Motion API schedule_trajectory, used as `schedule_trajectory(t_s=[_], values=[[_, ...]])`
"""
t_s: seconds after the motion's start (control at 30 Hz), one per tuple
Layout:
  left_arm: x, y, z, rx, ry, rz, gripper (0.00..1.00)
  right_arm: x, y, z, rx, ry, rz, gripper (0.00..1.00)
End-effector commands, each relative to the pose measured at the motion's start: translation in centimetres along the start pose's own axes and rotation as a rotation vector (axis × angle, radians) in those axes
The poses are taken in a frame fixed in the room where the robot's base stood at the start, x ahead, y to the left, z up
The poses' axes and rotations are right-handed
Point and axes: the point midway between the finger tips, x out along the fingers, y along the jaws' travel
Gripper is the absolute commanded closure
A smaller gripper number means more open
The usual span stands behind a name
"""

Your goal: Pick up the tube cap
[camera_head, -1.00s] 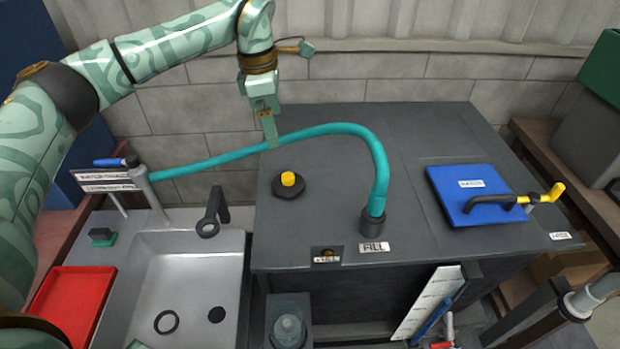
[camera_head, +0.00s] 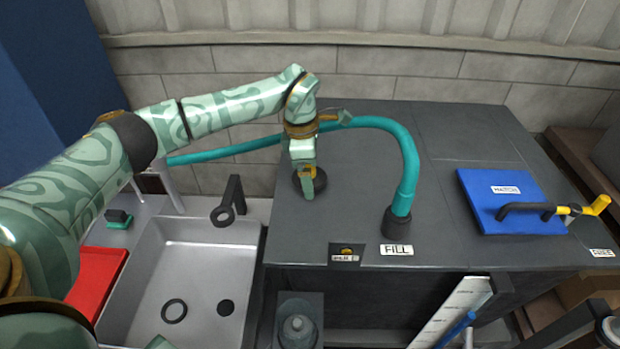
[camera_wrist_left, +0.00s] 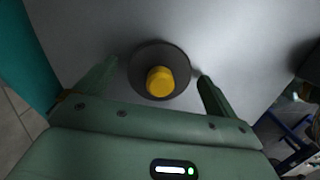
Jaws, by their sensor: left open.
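The tube cap looks like a round black disc (camera_head: 320,184) with a yellow knob on top. It lies on the dark counter, left of the teal hose. In the head view my left gripper (camera_head: 309,194) hides most of it, including the knob. In the left wrist view the yellow knob (camera_wrist_left: 160,82) and black disc (camera_wrist_left: 160,57) show clearly. My left gripper (camera_wrist_left: 157,72) is open, with one finger on each side of the disc in that view. I cannot tell how high the fingertips are above the counter. My right gripper is not in view.
The teal hose (camera_head: 408,165) arches behind my left wrist to a black fitting by the FILL label (camera_head: 397,250). A blue lid (camera_head: 480,195) with a handle lies to the right. A grey sink (camera_head: 150,265) and red tray (camera_head: 95,280) are to the left.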

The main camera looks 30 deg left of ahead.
Motion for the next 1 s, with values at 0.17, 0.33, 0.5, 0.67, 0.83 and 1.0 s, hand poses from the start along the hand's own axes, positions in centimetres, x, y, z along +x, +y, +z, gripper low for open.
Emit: schedule_trajectory(t_s=[0.17, 0.33, 0.5, 0.67, 0.83, 1.0], values=[[0.0, 0.0, 0.0, 0.000, 0.000, 0.002, 0.05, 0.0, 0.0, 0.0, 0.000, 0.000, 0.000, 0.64], [0.0, 0.0, 0.0, 0.000, 0.000, 0.002, 0.42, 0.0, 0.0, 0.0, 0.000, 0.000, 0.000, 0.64], [0.0, 0.0, 0.0, 0.000, 0.000, 0.002, 0.55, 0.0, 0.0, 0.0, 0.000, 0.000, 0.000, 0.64], [-0.1, 0.1, 0.0, 0.000, 0.000, 0.002, 0.55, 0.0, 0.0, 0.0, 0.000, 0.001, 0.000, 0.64], [-1.1, 0.1, 0.1, 0.001, -0.001, 0.005, 0.55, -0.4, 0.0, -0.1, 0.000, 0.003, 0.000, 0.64], [-3.9, -0.1, 0.5, 0.002, -0.002, 0.007, 0.55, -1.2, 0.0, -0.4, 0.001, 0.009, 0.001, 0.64]])
